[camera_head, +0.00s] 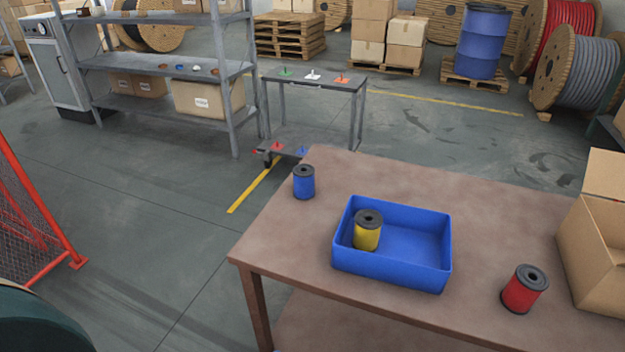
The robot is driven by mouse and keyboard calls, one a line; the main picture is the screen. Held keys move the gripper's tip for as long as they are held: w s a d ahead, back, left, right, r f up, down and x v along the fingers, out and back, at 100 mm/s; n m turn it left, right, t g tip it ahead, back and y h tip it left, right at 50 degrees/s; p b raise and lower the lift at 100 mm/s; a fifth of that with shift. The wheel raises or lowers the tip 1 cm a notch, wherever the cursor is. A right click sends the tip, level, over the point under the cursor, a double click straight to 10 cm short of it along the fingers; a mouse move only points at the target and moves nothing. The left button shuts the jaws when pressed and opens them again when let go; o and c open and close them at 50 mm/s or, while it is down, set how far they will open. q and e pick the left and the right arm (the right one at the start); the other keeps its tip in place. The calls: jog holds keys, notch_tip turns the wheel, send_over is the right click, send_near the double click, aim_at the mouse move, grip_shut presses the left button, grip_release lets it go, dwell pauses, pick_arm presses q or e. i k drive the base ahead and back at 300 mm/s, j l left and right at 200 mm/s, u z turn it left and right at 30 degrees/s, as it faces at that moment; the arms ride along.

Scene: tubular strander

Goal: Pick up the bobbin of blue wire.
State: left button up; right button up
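The bobbin of blue wire (303,184) stands upright on the brown table (300,240), near its far left corner. It has black end flanges and blue wire between them. It stands apart from the blue bin, to the left of it. Neither of my grippers shows in the head view, so I cannot see whether they are open or shut.
A blue bin (390,278) on the table holds a yellow bobbin (367,231). A red bobbin (523,291) and an open cardboard box (597,250) are at the right. A cart (313,82) stands behind the table. An orange fence (35,200) is at left; open floor lies between.

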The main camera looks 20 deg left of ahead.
aim_at(303, 174)
jog(key=j+u, duration=0.1)
jog(key=j, duration=0.35)
jog(key=i+j, duration=0.15)
jog(key=j, duration=0.3)
jog(key=i+j+u, duration=0.15)
jog(key=j, duration=0.7)
jog(key=i+j+u, duration=0.15)
jog(key=j, duration=0.3)
